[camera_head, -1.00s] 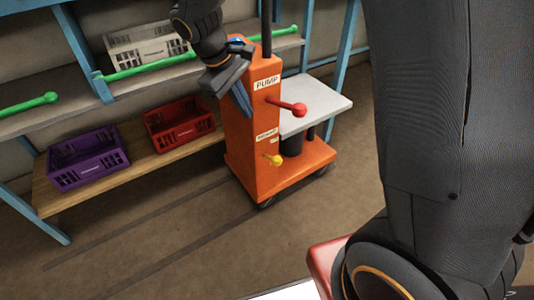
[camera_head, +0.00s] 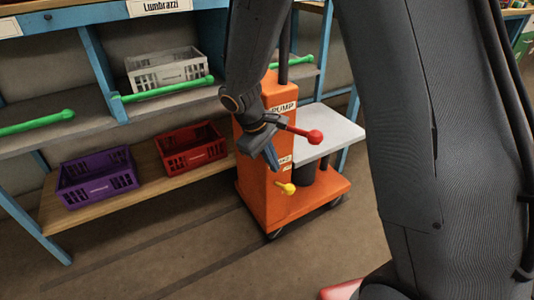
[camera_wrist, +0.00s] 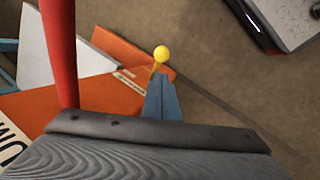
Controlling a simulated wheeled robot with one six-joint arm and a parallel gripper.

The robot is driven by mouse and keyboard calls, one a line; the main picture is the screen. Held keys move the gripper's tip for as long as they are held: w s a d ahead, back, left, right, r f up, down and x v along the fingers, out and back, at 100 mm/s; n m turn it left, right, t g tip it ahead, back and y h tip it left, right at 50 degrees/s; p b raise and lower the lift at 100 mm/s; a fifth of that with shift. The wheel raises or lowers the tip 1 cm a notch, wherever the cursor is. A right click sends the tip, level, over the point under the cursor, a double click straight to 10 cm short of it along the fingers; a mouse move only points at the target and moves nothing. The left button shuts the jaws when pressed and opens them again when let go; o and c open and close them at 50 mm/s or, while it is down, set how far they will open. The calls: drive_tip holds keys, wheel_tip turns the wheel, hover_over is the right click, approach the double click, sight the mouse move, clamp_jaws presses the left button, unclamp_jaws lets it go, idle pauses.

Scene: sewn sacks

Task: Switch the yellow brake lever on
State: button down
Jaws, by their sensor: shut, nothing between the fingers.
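The yellow brake lever (camera_head: 286,188) sticks out low on the front of the orange pump cart (camera_head: 262,205). In the wrist view the lever's yellow ball (camera_wrist: 161,53) shows just beyond the fingertips. My gripper (camera_head: 272,160) is shut and empty, its blue fingers pointing down, above and slightly left of the lever. In the wrist view my gripper's blue fingers (camera_wrist: 161,98) are together and overlap the lever's base. I cannot tell whether they touch it. A label beside the lever is partly hidden.
A red-knobbed pump lever (camera_head: 313,136) sticks out above, close to my wrist; its red rod (camera_wrist: 60,50) passes left of my gripper in the wrist view. A white tabletop (camera_head: 325,136) is at right. Purple (camera_head: 97,180) and red (camera_head: 190,149) crates sit on the shelf at left.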

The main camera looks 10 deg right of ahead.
drive_tip(key=b, duration=0.2)
hover_over(283, 187)
drive_tip(key=s+a, duration=0.1)
wheel_tip(283, 187, down, 7)
drive_tip(key=shift+a+f, duration=0.15)
drive_tip(key=shift+a, duration=0.05)
drive_tip(key=shift+a+f, duration=0.1)
